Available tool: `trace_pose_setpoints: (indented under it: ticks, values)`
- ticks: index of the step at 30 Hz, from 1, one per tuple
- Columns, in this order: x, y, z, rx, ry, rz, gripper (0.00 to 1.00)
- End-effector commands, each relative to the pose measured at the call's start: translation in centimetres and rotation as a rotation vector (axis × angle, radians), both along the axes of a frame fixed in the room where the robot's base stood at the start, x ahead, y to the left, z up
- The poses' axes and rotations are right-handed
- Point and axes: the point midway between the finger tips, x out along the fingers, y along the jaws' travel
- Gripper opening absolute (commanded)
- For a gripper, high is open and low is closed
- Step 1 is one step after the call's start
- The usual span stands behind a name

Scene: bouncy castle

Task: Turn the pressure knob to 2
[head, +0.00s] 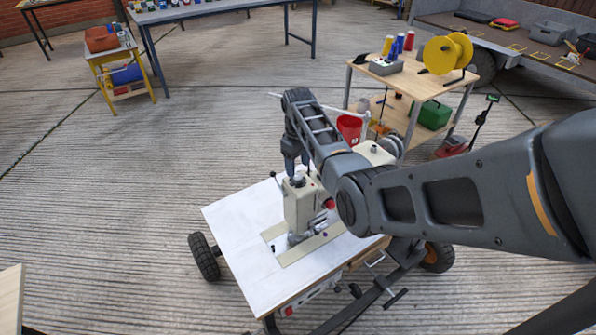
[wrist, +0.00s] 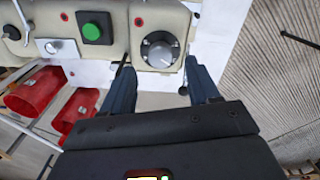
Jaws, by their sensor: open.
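The pressure knob appears to be the round grey dial (wrist: 160,50) on the cream sewing machine's top, in the wrist view. It has a pale raised grip and a dark rim; its number marks are too small to read. My gripper (wrist: 158,70) is open, with one dark finger on each side of the knob's near edge. I cannot tell whether the fingers touch it. In the head view my gripper (head: 296,168) points down over the head of the sewing machine (head: 300,206), and the knob is mostly hidden there.
A green button (wrist: 92,32) and a smaller silver knob (wrist: 52,47) sit left of the dial. Red containers (wrist: 40,92) show below them. The machine stands on a white wheeled table (head: 235,225). A wooden cart (head: 405,80) with a yellow reel (head: 447,54) stands behind right.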

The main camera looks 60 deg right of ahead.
Motion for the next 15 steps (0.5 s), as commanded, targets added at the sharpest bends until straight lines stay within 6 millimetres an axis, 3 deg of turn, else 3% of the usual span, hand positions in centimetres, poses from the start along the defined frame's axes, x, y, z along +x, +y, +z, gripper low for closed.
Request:
trace_pose_setpoints:
  ticks: [6, 15]
  values:
    - [0.0, 0.0, 2.9, -0.001, -0.002, 0.0, 0.6]
    - [0.0, 0.0, 3.6, 0.0, 0.0, 0.0, 0.6]
